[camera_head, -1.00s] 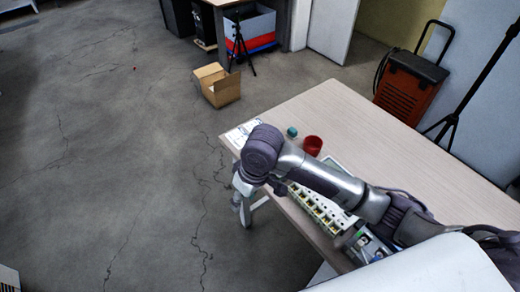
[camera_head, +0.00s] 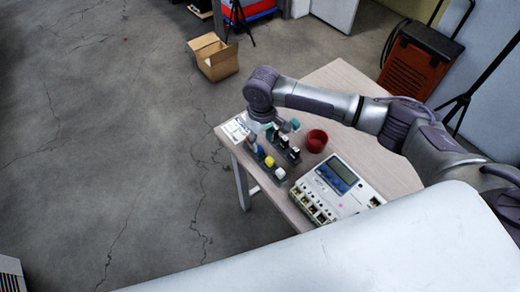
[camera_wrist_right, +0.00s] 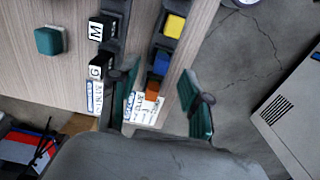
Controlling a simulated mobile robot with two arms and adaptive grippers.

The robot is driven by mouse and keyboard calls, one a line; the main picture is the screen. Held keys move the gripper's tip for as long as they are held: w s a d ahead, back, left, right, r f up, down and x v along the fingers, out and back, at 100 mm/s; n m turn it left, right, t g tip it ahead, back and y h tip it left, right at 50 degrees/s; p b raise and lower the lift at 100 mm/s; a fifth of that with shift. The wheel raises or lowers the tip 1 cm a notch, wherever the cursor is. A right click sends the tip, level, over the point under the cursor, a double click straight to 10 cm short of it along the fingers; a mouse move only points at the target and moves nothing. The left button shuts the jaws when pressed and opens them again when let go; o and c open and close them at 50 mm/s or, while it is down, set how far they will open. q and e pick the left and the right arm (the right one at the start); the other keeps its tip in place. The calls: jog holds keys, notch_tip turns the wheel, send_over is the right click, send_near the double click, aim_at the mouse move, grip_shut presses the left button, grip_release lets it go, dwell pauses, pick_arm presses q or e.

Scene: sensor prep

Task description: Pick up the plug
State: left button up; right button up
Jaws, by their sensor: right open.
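My right gripper (camera_head: 268,126) is open and points down over the plug racks near the table's left corner. In the right wrist view its two teal-padded fingers (camera_wrist_right: 163,96) are apart. An orange plug (camera_wrist_right: 152,90) shows between them, with a blue plug (camera_wrist_right: 161,63) and a yellow plug (camera_wrist_right: 174,25) behind it in the same dark rack. Black plugs marked M (camera_wrist_right: 101,29) and G (camera_wrist_right: 99,65) stand in a second rack. Contact with any plug cannot be told. Which plug is meant is unclear. My left gripper is not in view.
A teal block (camera_wrist_right: 49,40) lies apart from the racks. A red cup (camera_head: 316,140) and a white meter with a screen (camera_head: 338,178) stand on the wooden table (camera_head: 345,80). A printed label sheet (camera_head: 236,130) lies at its corner. A cardboard box (camera_head: 214,58) is on the floor.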

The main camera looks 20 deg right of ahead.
aim_at(259, 148)
jog(key=f, duration=0.1)
jog(key=f+p, duration=0.1)
jog(key=shift+w+a+f, duration=0.15)
jog(key=shift+a+f, duration=0.15)
notch_tip(259, 148, down, 3)
jog(key=shift+w+r, duration=0.1)
jog(key=shift+r, duration=0.05)
jog(key=c, duration=0.4)
grip_shut()
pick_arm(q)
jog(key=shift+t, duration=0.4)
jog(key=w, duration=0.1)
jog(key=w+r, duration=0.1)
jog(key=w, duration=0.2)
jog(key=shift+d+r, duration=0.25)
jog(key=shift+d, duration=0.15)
